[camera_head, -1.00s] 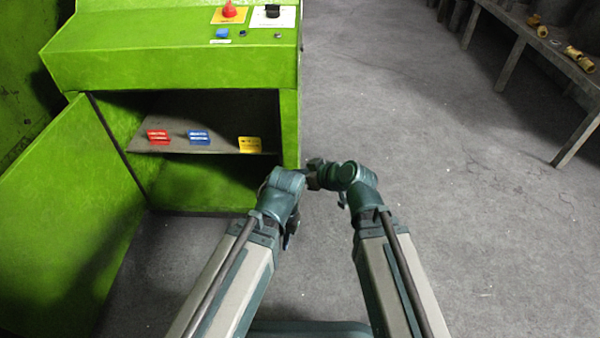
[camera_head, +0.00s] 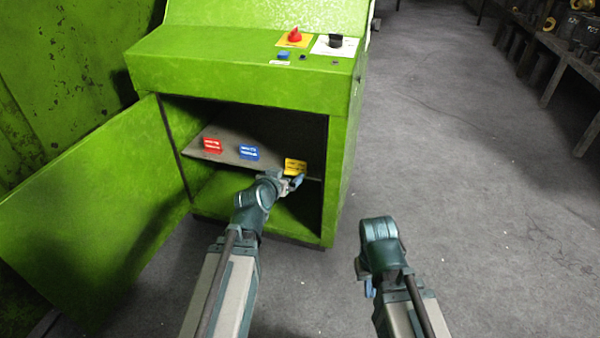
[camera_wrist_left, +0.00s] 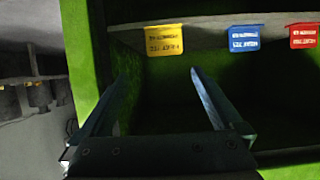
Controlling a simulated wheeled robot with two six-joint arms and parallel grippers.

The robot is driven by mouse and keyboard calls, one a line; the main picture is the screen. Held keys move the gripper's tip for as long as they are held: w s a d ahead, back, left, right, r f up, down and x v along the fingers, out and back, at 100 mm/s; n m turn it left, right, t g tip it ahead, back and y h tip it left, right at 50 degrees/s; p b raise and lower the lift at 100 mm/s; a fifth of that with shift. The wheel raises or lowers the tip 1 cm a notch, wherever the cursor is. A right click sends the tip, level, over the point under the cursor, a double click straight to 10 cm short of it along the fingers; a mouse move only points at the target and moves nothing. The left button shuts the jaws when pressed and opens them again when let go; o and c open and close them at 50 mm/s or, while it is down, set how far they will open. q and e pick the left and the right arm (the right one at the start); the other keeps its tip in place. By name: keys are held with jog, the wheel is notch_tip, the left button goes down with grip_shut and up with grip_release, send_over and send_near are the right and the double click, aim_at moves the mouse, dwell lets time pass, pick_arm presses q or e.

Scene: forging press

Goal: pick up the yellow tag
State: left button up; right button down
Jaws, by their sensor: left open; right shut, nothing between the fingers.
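The yellow tag (camera_head: 295,166) stands at the right end of the grey shelf (camera_head: 228,156) inside the green cabinet. In the left wrist view the yellow tag (camera_wrist_left: 164,40) is upside down at the shelf's edge, beyond my fingertips. My left gripper (camera_head: 296,183) is at the cabinet opening, just in front of and below the tag. In the left wrist view its fingers (camera_wrist_left: 160,80) are apart with nothing between them. My right gripper (camera_head: 368,288) hangs low to the right, away from the cabinet; its fingers are mostly hidden.
A red tag (camera_head: 212,145) and a blue tag (camera_head: 249,152) stand left of the yellow one. The open green door (camera_head: 100,205) is on the left. Knobs and buttons (camera_head: 295,36) sit on top. The floor to the right is clear up to a bench (camera_head: 570,60).

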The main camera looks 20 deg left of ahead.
pick_arm(q)
jog(key=b, duration=0.3)
send_near(296, 161)
jog(key=x, duration=0.4)
jog(key=shift+w+f, duration=0.1)
jog(key=shift+b+x, duration=1.15)
jog(key=shift+x, duration=1.9)
jog(key=c, duration=1)
jog(key=shift+r, duration=0.25)
